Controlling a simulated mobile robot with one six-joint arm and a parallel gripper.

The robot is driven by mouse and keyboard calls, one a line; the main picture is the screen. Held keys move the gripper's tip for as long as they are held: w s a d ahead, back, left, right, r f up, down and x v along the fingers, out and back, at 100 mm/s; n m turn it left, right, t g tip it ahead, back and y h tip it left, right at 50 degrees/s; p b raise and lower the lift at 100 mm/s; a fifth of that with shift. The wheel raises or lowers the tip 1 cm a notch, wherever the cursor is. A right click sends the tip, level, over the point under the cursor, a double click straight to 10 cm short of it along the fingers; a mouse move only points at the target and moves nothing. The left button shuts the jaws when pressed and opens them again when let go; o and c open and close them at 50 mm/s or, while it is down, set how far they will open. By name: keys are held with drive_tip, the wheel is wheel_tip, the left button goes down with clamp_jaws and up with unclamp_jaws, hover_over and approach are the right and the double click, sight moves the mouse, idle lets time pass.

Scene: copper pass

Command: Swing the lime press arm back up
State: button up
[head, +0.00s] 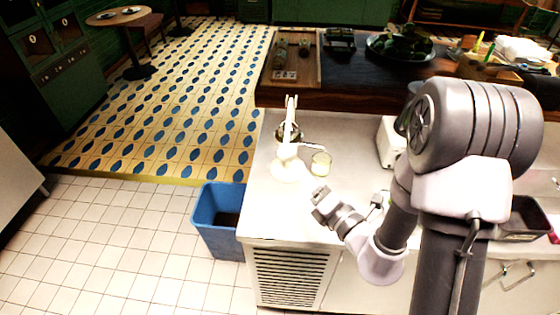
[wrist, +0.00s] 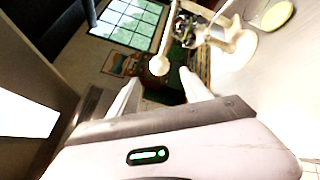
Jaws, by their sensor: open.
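The white lime press (head: 288,168) stands on the pale counter near its left end, with an upright white post above its round base. A thin white arm reaches right from it, past a glass of pale green liquid (head: 321,163). In the wrist view, a white ball knob (wrist: 159,65) on a thin rod shows beyond and between my fingertips. The press base (wrist: 238,46) and yellow-green liquid (wrist: 276,15) are at upper right there. My gripper (head: 320,195) is open and empty, in front of and right of the press. It also shows in the wrist view (wrist: 163,90), with no visible contact.
A blue bin (head: 218,220) stands on the floor left of the counter. A white box-shaped item (head: 390,142) is right of the glass, partly behind my arm. A wooden tray (head: 291,58) and a dark bowl (head: 400,48) sit on the raised dark shelf behind.

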drive_tip(key=shift+p+x, duration=0.6)
drive_tip(key=shift+x, duration=0.4)
drive_tip(key=x, duration=1)
clamp_jaws()
